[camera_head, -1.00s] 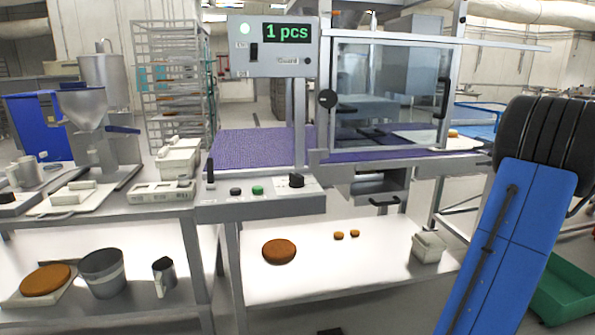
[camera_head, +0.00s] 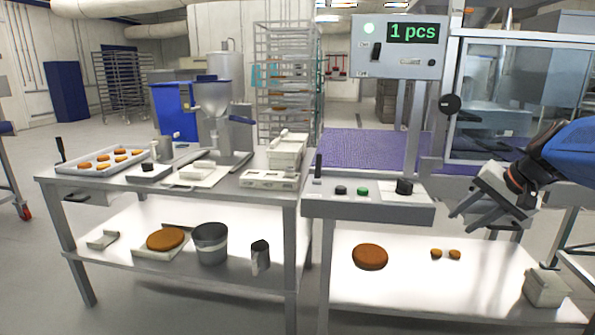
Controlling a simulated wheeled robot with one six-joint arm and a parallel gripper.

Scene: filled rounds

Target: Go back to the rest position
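My gripper (camera_head: 470,222) is at the right of the view, on the end of my blue arm. Its two grey fingers point left and down, with a gap between them and nothing held. It hangs in the air in front of the machine, to the right of the control panel (camera_head: 370,208) with its black knobs and green button. A display box (camera_head: 398,47) above reads "1 pcs".
A steel table (camera_head: 110,188) at left carries a tray of rounds (camera_head: 75,167), a hopper machine (camera_head: 215,120) and a scale (camera_head: 270,180). Lower shelves hold a brown round (camera_head: 370,257), a bucket (camera_head: 210,244) and a white box (camera_head: 545,288).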

